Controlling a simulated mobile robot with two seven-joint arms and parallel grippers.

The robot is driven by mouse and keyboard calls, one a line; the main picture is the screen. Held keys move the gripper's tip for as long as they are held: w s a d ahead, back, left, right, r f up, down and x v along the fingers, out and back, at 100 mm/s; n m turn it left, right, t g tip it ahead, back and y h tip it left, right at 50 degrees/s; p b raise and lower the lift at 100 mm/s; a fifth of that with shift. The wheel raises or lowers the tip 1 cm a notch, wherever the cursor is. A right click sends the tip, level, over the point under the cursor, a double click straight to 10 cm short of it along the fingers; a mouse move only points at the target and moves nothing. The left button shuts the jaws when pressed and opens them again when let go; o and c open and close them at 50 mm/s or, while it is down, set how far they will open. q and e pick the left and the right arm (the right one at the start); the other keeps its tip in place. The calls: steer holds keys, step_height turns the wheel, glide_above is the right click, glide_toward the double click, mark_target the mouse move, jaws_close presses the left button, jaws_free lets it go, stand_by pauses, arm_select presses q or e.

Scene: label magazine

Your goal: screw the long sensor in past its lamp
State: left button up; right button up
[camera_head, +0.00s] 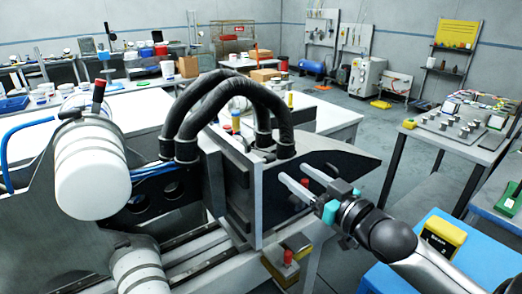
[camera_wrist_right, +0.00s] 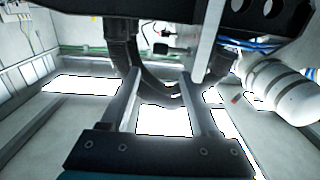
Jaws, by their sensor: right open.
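My right gripper (camera_head: 291,174) reaches in from the lower right, its two pale fingers apart and empty. Its fingertips are in front of the dark side plate of a machine (camera_head: 345,164). A small red part (camera_head: 306,183) shows just behind the fingers; I cannot tell if it is a lamp. In the right wrist view the open gripper (camera_wrist_right: 160,73) has two thick black hoses (camera_wrist_right: 122,45) beyond its fingers. I cannot make out the long sensor in either view. My left gripper is not in view.
Thick black hoses (camera_head: 245,92) arch over the machine. A red knob (camera_head: 288,257) stands on a block below the gripper. White cylinders (camera_head: 92,180) are at the left. A blue surface (camera_head: 460,262) with a yellow-topped box (camera_head: 442,235) lies at the lower right. Grey floor is open behind.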

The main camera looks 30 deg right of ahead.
mark_target(270, 158)
steer(key=shift+w+a+b, duration=0.15)
steer(key=shift+w+a, duration=0.05)
steer(key=shift+w, duration=2.1)
steer(key=shift+w+a+b, duration=0.1)
steer(key=shift+w+a, duration=0.05)
steer(key=shift+w, duration=2.15)
steer(key=shift+w+a+b, duration=0.15)
steer(key=shift+w+a, duration=0.05)
steer(key=shift+w, duration=2.1)
jaws_close()
